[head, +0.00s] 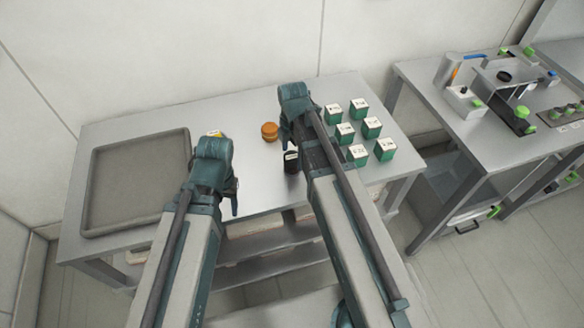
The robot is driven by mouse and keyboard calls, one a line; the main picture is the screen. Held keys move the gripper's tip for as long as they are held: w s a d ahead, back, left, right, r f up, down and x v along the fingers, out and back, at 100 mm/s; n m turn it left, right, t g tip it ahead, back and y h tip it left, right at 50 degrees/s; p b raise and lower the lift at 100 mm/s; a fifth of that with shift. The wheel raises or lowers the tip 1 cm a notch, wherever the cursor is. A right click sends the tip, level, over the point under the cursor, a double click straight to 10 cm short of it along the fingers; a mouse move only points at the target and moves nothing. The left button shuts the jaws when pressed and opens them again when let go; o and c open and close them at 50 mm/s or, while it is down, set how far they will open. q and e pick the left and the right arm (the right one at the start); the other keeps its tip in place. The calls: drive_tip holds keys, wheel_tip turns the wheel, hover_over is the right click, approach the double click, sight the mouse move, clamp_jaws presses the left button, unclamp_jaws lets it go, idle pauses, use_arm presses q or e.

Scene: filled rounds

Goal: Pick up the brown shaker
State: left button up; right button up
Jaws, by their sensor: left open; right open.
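The brown shaker (269,131) looks like a small orange-brown round container standing on the grey table. It is between my two grippers, just left of my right gripper (289,136), and apart from it as far as I can see. My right gripper is open over the table, its fingers partly hidden by its own arm. My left gripper (229,196) is open near the table's front, left of and nearer than the shaker. Neither gripper holds anything that I can see.
A dark container (291,162) with a pale label stands close by my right arm. Several green boxes (345,131) stand at right. An empty grey tray (136,182) lies at left. A second bench (440,120) holds equipment.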

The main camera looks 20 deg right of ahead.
sight(292, 157)
drive_tip(key=f+b, duration=0.5)
drive_tip(key=shift+w+f, duration=0.15)
drive_tip(key=shift+w, duration=0.2)
drive_tip(key=shift+c, duration=0.2)
drive_tip(key=c, duration=1.5)
